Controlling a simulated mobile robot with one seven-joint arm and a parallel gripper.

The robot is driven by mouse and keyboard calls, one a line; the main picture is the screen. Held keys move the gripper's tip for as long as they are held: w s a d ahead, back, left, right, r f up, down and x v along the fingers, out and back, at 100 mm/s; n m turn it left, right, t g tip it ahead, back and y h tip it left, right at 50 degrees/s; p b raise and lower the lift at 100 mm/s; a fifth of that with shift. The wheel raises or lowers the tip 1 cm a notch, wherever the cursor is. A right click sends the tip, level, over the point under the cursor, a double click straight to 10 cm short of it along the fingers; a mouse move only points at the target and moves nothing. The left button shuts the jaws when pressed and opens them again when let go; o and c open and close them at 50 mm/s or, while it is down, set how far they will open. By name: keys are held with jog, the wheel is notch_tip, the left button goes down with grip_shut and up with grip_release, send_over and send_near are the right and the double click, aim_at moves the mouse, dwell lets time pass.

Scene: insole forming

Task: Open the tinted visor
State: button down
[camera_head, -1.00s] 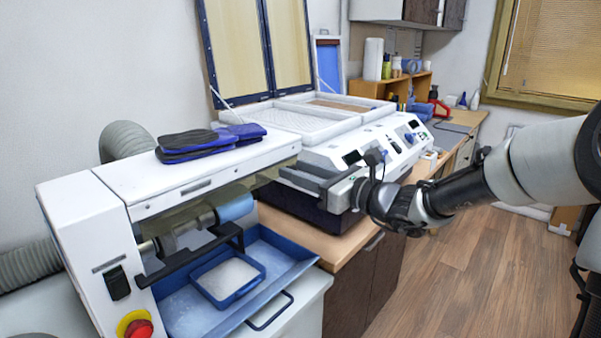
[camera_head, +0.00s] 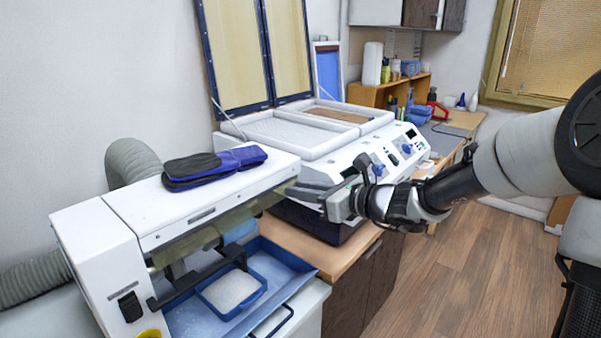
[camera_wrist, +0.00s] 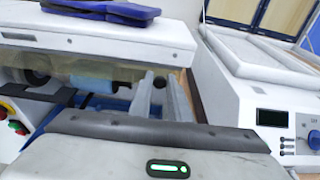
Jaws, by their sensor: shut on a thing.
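The tinted visor (camera_head: 205,236) is a yellowish see-through strip under the front edge of the white grinding machine's housing (camera_head: 200,210). It covers part of the rollers behind it. It also shows in the wrist view (camera_wrist: 90,68) as a brownish band below the housing. My gripper (camera_head: 292,190) is at the visor's right end, just below the housing's right corner. In the wrist view its two fingers (camera_wrist: 163,98) point away, close together, at the visor's right end. They are shut on the visor, though the exact contact is hard to see.
Blue insoles (camera_head: 215,165) lie on top of the machine. A blue tray (camera_head: 290,265) with a small bin of white material (camera_head: 232,290) is below the visor. A white press machine (camera_head: 370,155) with open lids stands close on the right. Floor at right is free.

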aim_at(296, 167)
notch_tip(296, 167, up, 2)
jog(key=g+h+p, duration=0.1)
jog(key=h+p, duration=0.1)
jog(key=p, duration=0.3)
jog(key=shift+r+g, duration=0.1)
jog(key=shift+g, duration=0.2)
jog(key=r+g+h, duration=0.1)
jog(key=g+h, duration=0.1)
jog(key=h, duration=0.1)
jog(key=a+r+g+h+p, duration=0.1)
jog(key=g+h, duration=0.2)
jog(key=h, duration=0.1)
jog(key=w+r+g+h, duration=0.1)
jog(key=g+h, duration=0.2)
jog(key=h, duration=0.1)
jog(key=shift+a+p, duration=0.2)
jog(key=shift+p, duration=0.2)
jog(key=shift+g, duration=0.3)
jog(key=c, duration=1.7)
grip_release()
jog(key=shift+w, duration=0.1)
jog(key=shift+o, duration=0.2)
